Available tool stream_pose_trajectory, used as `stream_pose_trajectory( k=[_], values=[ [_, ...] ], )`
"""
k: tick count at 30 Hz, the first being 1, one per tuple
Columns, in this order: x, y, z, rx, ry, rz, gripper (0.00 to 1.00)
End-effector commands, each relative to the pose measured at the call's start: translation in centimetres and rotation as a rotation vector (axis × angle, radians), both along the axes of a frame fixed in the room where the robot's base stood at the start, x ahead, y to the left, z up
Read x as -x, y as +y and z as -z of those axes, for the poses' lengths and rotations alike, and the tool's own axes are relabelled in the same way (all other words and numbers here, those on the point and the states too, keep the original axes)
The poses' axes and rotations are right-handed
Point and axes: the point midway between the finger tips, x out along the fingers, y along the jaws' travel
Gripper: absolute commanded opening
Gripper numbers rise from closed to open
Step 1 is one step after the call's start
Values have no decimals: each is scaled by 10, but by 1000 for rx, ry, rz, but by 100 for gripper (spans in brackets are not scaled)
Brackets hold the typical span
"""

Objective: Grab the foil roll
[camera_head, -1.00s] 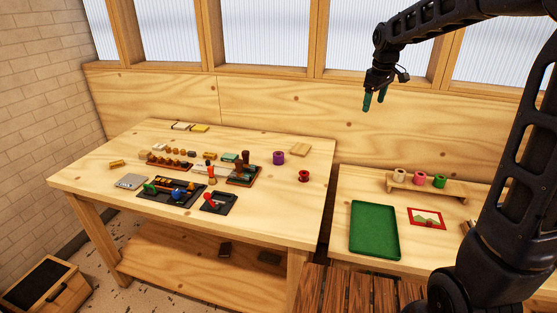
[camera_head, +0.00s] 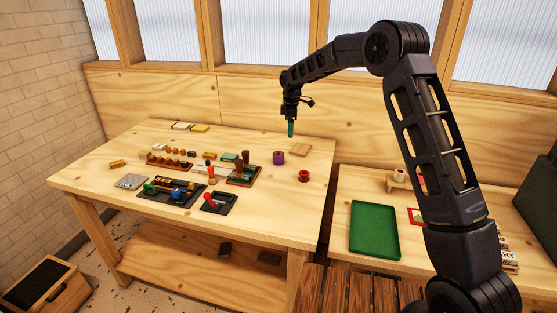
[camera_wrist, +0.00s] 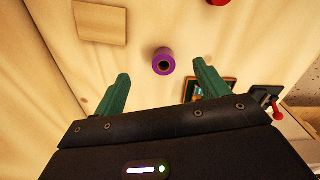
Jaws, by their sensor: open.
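A purple foil roll (camera_head: 278,158) stands upright on the left wooden table (camera_head: 100,172). A smaller red spool (camera_head: 304,176) stands to its right, nearer the front. My gripper (camera_head: 291,130) hangs above the table's back right part, fingers pointing down. In the wrist view my gripper (camera_wrist: 161,72) is open and empty. The purple roll (camera_wrist: 163,61) shows there between and just beyond its green fingertips, with its dark core hole visible. The roll is apart from the fingers.
A flat wooden block (camera_head: 301,149) lies behind the purple roll. Dark trays with tools (camera_head: 243,175) stand to its left. A wooden stand on the right table carries a beige roll (camera_head: 399,174); my arm hides much of that stand. A green tray (camera_head: 375,229) lies in front.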

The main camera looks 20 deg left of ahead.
Motion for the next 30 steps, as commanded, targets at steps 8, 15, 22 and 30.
stream_pose_trajectory(
  k=[8,15,22,30],
  values=[
    [2,46,43,12,22,-114,74],
    [3,49,61,15,25,-123,74],
    [2,48,93,14,24,-122,74],
    [3,49,110,14,24,-122,74]
  ],
)
